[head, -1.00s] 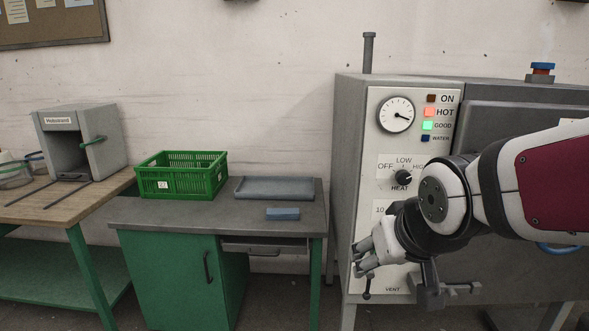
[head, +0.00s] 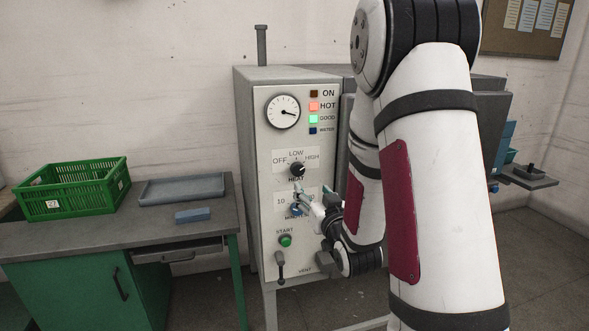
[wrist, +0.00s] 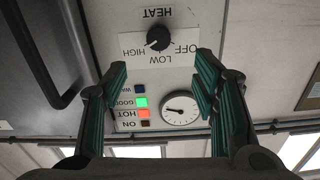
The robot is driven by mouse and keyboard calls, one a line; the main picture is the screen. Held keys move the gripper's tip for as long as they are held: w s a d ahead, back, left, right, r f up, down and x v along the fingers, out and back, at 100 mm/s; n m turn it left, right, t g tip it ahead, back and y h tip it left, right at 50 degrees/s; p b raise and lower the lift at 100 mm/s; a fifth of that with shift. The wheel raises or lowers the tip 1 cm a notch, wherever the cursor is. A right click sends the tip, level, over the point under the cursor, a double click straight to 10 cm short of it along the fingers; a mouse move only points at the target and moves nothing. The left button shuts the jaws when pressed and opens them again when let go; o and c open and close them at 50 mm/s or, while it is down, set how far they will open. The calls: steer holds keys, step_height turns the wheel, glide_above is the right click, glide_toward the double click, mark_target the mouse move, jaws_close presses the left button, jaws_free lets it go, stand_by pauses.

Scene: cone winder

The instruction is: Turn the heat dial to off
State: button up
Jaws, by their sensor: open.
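The heat dial (head: 297,169) is a round black knob on the pale control panel (head: 262,140), with OFF at its left, LOW above and HIGH at its right. Its light mark appears to point towards HIGH. In the wrist view the dial (wrist: 159,38) shows upside down, beyond and between the two fingers. My gripper (head: 311,192) is open and empty, in front of the panel just below the dial. In the wrist view my gripper (wrist: 162,75) has its fingers wide apart, and neither touches the dial. The gripper partly covers the minutes dial (head: 296,210).
Below are the green START button (head: 286,240) and the VENT lever (head: 280,266). Above are a gauge (head: 283,112) and indicator lamps, with HOT and GOOD lit. A bench at left holds a green crate (head: 75,190), a grey tray (head: 184,188) and a blue block (head: 192,215).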

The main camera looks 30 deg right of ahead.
mark_target(299, 170)
steer(key=p+x, duration=0.1)
steer(key=x, duration=1.2)
steer(key=shift+w+d+r, duration=0.1)
steer(key=shift+w+d, duration=0.1)
steer(key=shift+w, duration=0.15)
steer(key=c, duration=1.2)
